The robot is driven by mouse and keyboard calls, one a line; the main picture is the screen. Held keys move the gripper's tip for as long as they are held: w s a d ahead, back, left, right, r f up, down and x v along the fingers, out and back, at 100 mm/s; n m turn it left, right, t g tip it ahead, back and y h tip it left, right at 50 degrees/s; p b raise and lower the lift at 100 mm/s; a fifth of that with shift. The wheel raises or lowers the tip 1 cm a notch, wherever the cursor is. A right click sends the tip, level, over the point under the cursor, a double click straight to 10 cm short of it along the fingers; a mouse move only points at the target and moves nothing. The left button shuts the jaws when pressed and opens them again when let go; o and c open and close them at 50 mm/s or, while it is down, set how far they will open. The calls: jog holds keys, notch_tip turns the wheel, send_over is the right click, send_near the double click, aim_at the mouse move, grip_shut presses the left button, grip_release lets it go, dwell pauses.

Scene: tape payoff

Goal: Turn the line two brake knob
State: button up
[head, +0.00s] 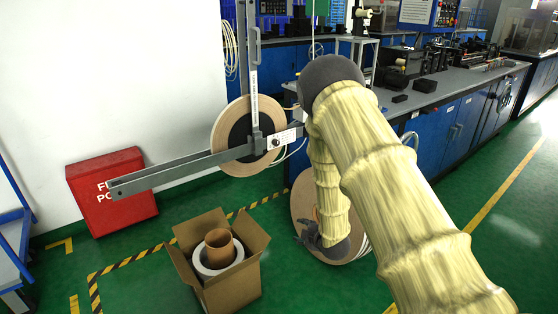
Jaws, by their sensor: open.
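A small dark round knob (275,143) sits on the stand's bracket beside a white label plate (290,136), to the right of the upper reel (228,160). The label is too small to read, so I cannot tell which line this knob serves. My gripper (309,236) is low in the middle of the head view, open, in front of a second reel (300,197) near the floor. It is below and to the right of the knob, apart from it. My sleeved arm hides most of the lower reel and any knob there.
A grey metal stand (170,172) has a long bar reaching left. An open cardboard box (232,291) with rolls inside stands on the green floor. A red box (112,190) is by the white wall. Blue workbenches (440,135) run behind on the right.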

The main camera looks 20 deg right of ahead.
jog(key=w+d+r+n+t+y+b, duration=0.25)
jog(key=w+r+n+b, duration=0.35)
jog(key=w+r, duration=0.5)
jog(key=n+t+y+b, duration=0.2)
jog(key=n+t+b, duration=0.15)
jog(key=n, duration=0.35)
send_near(278, 144)
jog(key=b+x, duration=0.2)
jog(key=x, duration=0.7)
jog(key=shift+w+r, duration=0.1)
jog(key=shift+w, duration=0.1)
